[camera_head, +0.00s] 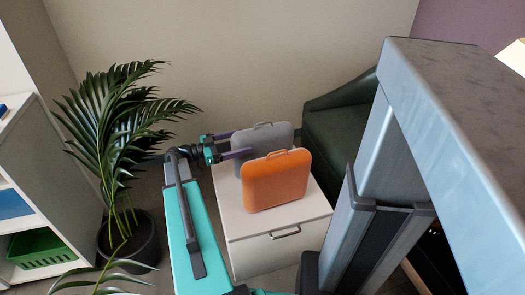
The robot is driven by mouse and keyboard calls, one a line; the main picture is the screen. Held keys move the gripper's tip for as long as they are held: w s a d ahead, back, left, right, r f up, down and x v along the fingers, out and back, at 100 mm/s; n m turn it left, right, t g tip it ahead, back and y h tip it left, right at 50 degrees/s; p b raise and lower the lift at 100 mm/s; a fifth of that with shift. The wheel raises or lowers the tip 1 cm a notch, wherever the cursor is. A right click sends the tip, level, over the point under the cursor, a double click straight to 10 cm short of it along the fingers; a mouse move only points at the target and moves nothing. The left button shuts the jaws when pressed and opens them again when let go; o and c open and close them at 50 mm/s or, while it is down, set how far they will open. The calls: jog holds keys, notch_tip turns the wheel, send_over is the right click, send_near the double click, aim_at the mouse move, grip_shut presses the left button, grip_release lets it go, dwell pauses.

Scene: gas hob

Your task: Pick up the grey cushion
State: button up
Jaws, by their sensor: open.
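The grey cushion (268,136) stands upright on the white cabinet, with a small handle on its top edge. An orange cushion (276,182) stands in front of it and hides its lower right part. My gripper (241,142) is open at the grey cushion's left edge. One purple finger shows in front of the grey cushion's face. The other finger reaches its left edge and seems to pass behind it, where its tip is hidden. I cannot tell whether either finger touches the cushion.
The white cabinet (275,257) has a drawer handle on its front. A potted palm (128,243) stands left of my arm. A shelf with a green basket (40,248) is at far left. A dark green armchair (338,135) is behind the cabinet to the right.

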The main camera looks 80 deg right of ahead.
aim_at(263, 149)
jog(key=shift+s, duration=0.1)
jog(key=shift+b+x, duration=0.6)
jog(key=shift+x, duration=1.9)
jog(key=c, duration=1.7)
